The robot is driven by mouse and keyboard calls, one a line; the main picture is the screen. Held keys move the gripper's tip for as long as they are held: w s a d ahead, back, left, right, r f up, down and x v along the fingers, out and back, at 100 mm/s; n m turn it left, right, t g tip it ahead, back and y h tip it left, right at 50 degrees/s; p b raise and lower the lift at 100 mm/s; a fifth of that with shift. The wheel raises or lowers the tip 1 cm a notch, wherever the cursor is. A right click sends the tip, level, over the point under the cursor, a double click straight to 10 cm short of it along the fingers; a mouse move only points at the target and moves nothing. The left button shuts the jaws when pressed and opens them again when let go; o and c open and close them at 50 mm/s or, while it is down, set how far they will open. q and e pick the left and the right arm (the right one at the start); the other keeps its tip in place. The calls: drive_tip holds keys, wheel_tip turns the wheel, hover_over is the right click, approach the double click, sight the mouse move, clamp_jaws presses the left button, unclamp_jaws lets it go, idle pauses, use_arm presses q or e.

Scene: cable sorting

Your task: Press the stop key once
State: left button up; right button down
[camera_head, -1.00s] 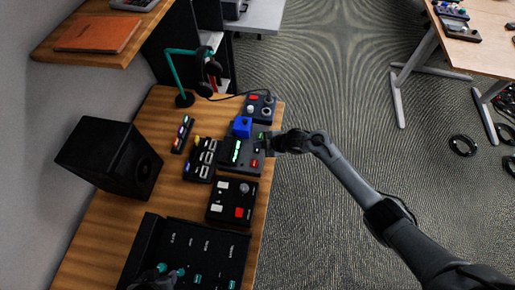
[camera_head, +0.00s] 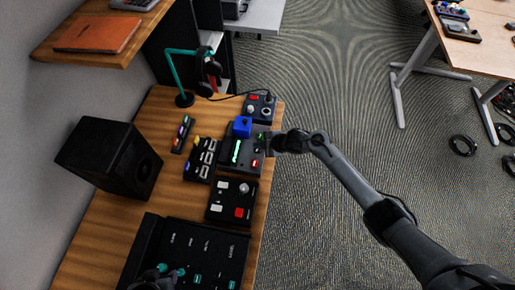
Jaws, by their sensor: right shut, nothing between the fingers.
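A dark device with a lit green display (camera_head: 236,151) sits on the wooden desk. A small red key (camera_head: 255,163) shows on its right side, and a small green key (camera_head: 260,136) sits higher up. I cannot read any label, so which key is the stop key cannot be told. My right gripper (camera_head: 269,146) is shut and empty at the device's right edge, between the green and red keys. Whether it touches a key cannot be told.
A blue block (camera_head: 242,127) stands at the device's back. A dark panel with red and white keys (camera_head: 232,201) lies in front, a switch box (camera_head: 202,158) to the left, and another small box (camera_head: 259,107) behind. A black speaker (camera_head: 108,157) stands at left.

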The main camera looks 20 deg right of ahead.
drive_tip(key=shift+f, duration=0.15)
drive_tip(key=shift+f, duration=0.3)
drive_tip(key=shift+f+b, duration=0.15)
drive_tip(key=shift+b, duration=0.2)
drive_tip(key=shift+f, duration=0.25)
idle(0.4)
drive_tip(key=shift+r, duration=0.15)
drive_tip(key=shift+r+p, duration=0.35)
drive_tip(key=shift+r, duration=0.05)
drive_tip(key=shift+r+p, duration=0.3)
